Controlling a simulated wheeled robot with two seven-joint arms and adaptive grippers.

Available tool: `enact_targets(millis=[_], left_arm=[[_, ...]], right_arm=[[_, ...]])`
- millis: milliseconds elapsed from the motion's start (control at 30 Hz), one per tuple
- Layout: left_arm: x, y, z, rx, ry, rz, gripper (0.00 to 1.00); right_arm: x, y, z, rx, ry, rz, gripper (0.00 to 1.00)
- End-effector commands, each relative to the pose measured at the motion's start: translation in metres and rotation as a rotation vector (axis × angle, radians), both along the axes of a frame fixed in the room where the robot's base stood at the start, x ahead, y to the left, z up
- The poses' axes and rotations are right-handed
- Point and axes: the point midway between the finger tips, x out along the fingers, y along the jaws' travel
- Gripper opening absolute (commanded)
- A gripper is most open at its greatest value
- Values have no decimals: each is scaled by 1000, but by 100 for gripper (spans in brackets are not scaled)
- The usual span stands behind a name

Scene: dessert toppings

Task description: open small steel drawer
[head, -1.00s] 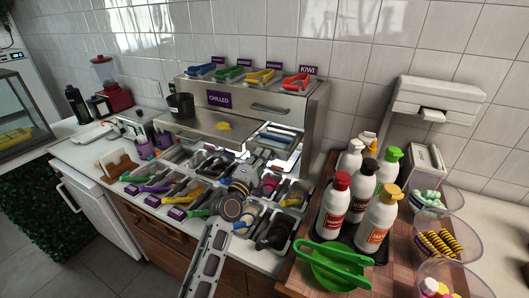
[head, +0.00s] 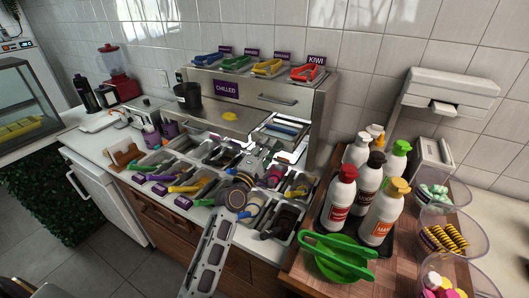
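The steel chilled unit (head: 200,92) stands against the tiled wall, with a purple CHILLED label and a bar handle (head: 277,101) on its upper front. At its lower right is a bright opening with a steel compartment (head: 277,127) holding bluish contents. How far this small drawer is out is unclear. My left gripper (head: 254,161) is just in front of and below that compartment, above the topping bins. Its fingers blend into the bins behind, so their opening and any contact are unclear. My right gripper is out of view.
Topping bins (head: 160,169) with coloured scoops crowd the counter below my gripper. A black cup (head: 187,96) and a yellow item (head: 231,115) rest on the steel shelf. Sauce bottles (head: 340,197) and a green bowl (head: 335,265) stand to the right. Coloured tongs (head: 268,67) line the unit's top.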

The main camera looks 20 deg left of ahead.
Motion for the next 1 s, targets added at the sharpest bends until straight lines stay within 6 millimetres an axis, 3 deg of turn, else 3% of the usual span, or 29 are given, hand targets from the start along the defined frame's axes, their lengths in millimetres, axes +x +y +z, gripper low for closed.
enact_targets(millis=[367, 1000], left_arm=[[-13, 3, -3, 0, 0, 0, 31], [-63, 12, -13, 2, 2, -1, 31]], right_arm=[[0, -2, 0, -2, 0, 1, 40], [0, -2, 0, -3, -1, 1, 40]])
